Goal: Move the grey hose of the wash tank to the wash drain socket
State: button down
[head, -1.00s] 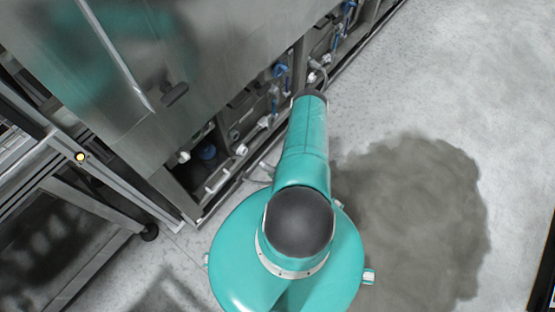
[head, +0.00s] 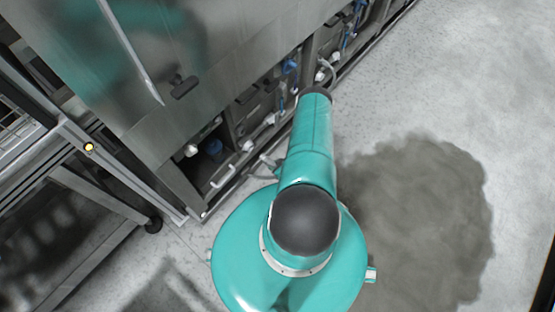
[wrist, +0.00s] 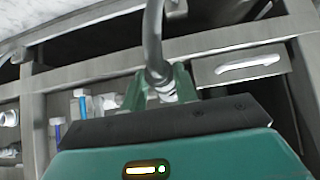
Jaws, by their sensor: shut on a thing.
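In the wrist view the grey hose (wrist: 153,35) comes down from the top edge to a white end fitting (wrist: 168,96). My gripper (wrist: 163,86) is shut around this hose end, with a green finger on each side. The lower part of the fitting is hidden behind the dark gripper body. In the head view my arm hides the gripper, and I cannot tell which fitting along the washer base is the wash drain socket.
The steel washer (head: 150,85) has an open lower bay with white and blue fittings (head: 214,148). In the wrist view a panel with a white handle (wrist: 247,64) is right of the hose, and a blue-topped valve (wrist: 82,100) is left. A steel frame (head: 85,185) stands left. Floor at right is clear but stained.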

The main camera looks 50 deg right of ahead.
aim_at(262, 155)
jog(key=shift+w+a, duration=0.1)
jog(key=shift+w, duration=2.75)
jog(key=shift+w, duration=0.1)
jog(key=shift+w, duration=0.85)
jog(key=shift+w, duration=0.35)
jog(key=c, duration=1)
grip_release()
jog(key=shift+r, duration=0.1)
